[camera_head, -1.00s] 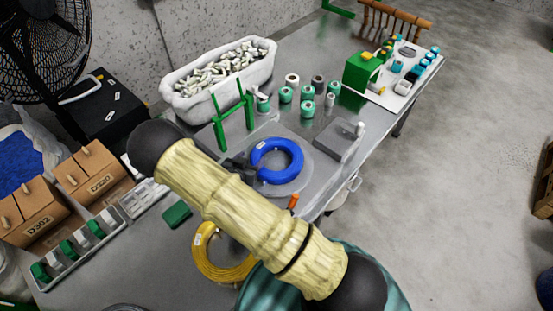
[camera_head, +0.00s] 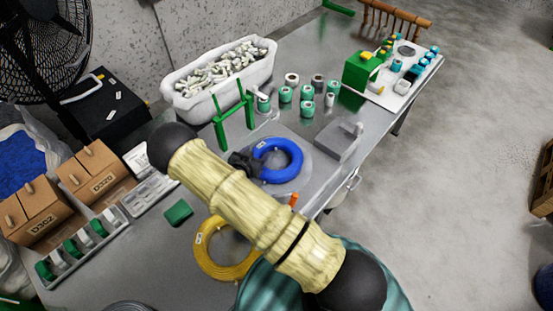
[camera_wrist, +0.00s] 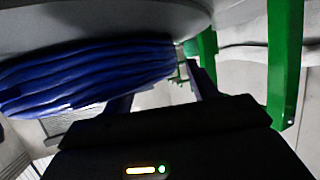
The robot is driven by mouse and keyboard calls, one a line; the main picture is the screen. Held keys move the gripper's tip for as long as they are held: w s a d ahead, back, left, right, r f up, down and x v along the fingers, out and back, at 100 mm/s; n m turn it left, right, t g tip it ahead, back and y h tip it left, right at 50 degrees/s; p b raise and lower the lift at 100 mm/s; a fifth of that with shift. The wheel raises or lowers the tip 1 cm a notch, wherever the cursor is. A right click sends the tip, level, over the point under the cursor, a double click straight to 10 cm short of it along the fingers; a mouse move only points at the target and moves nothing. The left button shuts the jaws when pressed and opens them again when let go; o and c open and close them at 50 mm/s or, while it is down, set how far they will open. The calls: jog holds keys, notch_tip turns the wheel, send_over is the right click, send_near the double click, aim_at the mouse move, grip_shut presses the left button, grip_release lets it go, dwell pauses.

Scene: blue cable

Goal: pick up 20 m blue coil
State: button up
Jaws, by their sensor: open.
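The blue coil (camera_head: 290,152) lies flat on a round grey plate on the metal table in the head view, with a white label on its upper left. My gripper (camera_head: 247,163) is at the coil's left edge, partly behind my arm. In the wrist view the blue coil (camera_wrist: 80,75) fills the left side, close to the fingers. My gripper (camera_wrist: 160,88) is open there, with the coil reaching into the space in front of the fingers. The left finger is partly hidden by the coil. Whether either finger touches it, I cannot tell.
A green upright frame (camera_head: 232,118) stands just behind the coil; its post (camera_wrist: 285,65) is close on the right in the wrist view. A grey block (camera_head: 338,142) is right of the coil. A yellow coil (camera_head: 207,252) lies nearer, and several green spools (camera_head: 307,108) stand behind.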

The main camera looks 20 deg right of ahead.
jog(key=shift+c, duration=0.5)
grip_shut()
notch_tip(320, 180, up, 10)
jog(key=b, duration=0.1)
jog(key=shift+b, duration=0.3)
jog(key=shift+r, duration=0.1)
dwell(0.5)
